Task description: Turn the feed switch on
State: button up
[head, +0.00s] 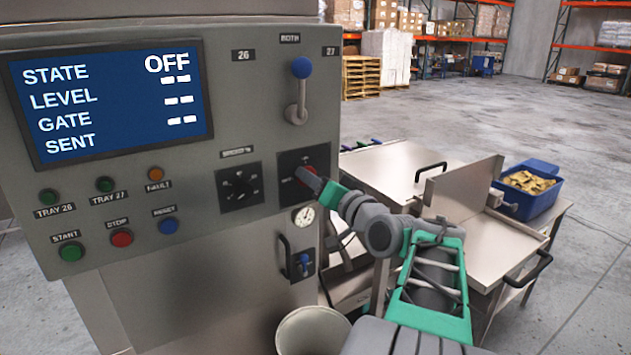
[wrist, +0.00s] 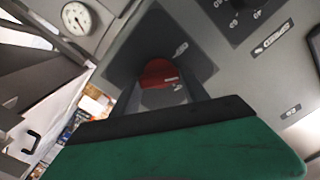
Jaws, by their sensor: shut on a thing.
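The switch is a red knob (wrist: 157,72) on a dark square plate (head: 288,162) on the right of the grey control panel; I take it for the feed switch, as its labels are too small to read. My gripper (head: 308,176) reaches the knob from the lower right and hides most of it in the head view. In the wrist view, its two fingers stand one on each side of the red knob, shut on it. The knob's exact angle is hard to tell. The panel screen (head: 108,100) shows STATE OFF, with dashes beside the other lines.
Left of the switch is a black dial (head: 239,187). A blue-knobbed lever (head: 299,90) is above, and a round gauge (head: 305,216) below. START (head: 71,252), STOP (head: 121,238) and blue (head: 168,225) buttons sit lower left. Steel tables (head: 405,165) and a blue bin (head: 552,200) stand right.

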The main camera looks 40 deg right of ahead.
jog(key=m+p, duration=0.5)
jog(key=m, duration=0.5)
jog(key=shift+d+f+m, duration=0.1)
jog(key=shift+m, duration=0.3)
jog(key=shift+f+p, duration=0.1)
jog(key=shift+p, duration=0.25)
jog(key=o, duration=1.4)
jog(key=s, duration=0.2)
jog(key=s+b, duration=0.1)
jog(key=s, duration=0.2)
jog(key=s+b, duration=0.1)
jog(key=s, duration=0.1)
jog(key=shift+s+a, duration=0.25)
jog(key=shift+s, duration=0.15)
